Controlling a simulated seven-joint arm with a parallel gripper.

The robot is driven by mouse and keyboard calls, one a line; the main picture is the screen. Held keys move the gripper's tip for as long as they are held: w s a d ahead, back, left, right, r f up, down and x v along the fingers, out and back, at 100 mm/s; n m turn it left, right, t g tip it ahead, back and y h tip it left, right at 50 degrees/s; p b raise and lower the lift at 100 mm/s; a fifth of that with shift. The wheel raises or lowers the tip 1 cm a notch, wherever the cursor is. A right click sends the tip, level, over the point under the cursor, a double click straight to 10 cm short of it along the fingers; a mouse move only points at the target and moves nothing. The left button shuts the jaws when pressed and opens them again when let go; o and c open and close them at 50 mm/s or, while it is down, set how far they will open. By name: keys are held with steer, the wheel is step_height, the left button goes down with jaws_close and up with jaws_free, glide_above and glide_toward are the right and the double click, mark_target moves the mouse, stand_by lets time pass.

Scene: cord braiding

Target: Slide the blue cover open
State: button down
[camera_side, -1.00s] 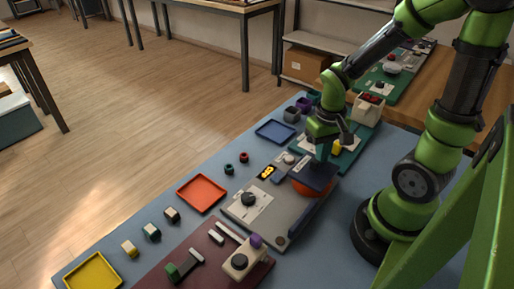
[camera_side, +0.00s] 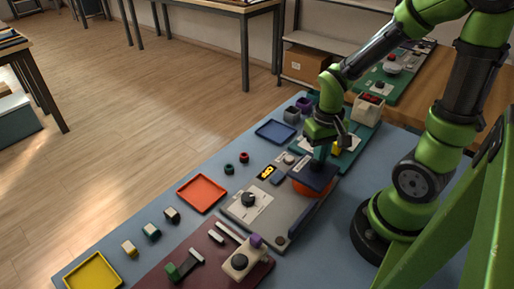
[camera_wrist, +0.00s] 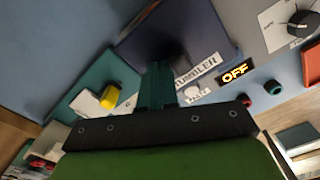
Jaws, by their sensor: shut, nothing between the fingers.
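The blue cover (camera_side: 315,176) is a dark blue plate on the grey panel (camera_side: 262,217), over a round orange-red part (camera_side: 307,191) that shows beneath its near edge. In the wrist view the cover (camera_wrist: 190,32) lies just beyond my fingertips. My gripper (camera_side: 319,161) is shut and empty, pointing down at the far edge of the cover. In the wrist view my fingers (camera_wrist: 157,78) overlap the cover's edge; I cannot tell whether they touch it. They hide part of a label (camera_wrist: 197,70) ending in "UMBLER".
A lit display (camera_wrist: 235,73) reads OFF. A black knob (camera_side: 248,199) is on the same panel. A teal panel with a yellow part (camera_side: 337,147) stands close behind my gripper. An orange tray (camera_side: 201,193) lies left. The blue mat right of the panel is clear.

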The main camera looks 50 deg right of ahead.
steer(key=shift+a, duration=5.35)
steer(key=shift+d, duration=0.25)
steer(key=shift+d, duration=0.45)
step_height(320, 180, up, 11)
step_height(320, 180, up, 7)
steer(key=w+n+t+y, duration=0.1)
steer(key=n+t+y, duration=0.1)
steer(key=t, duration=0.5)
steer(key=shift+w+d, duration=0.3)
steer(key=shift+d, duration=0.1)
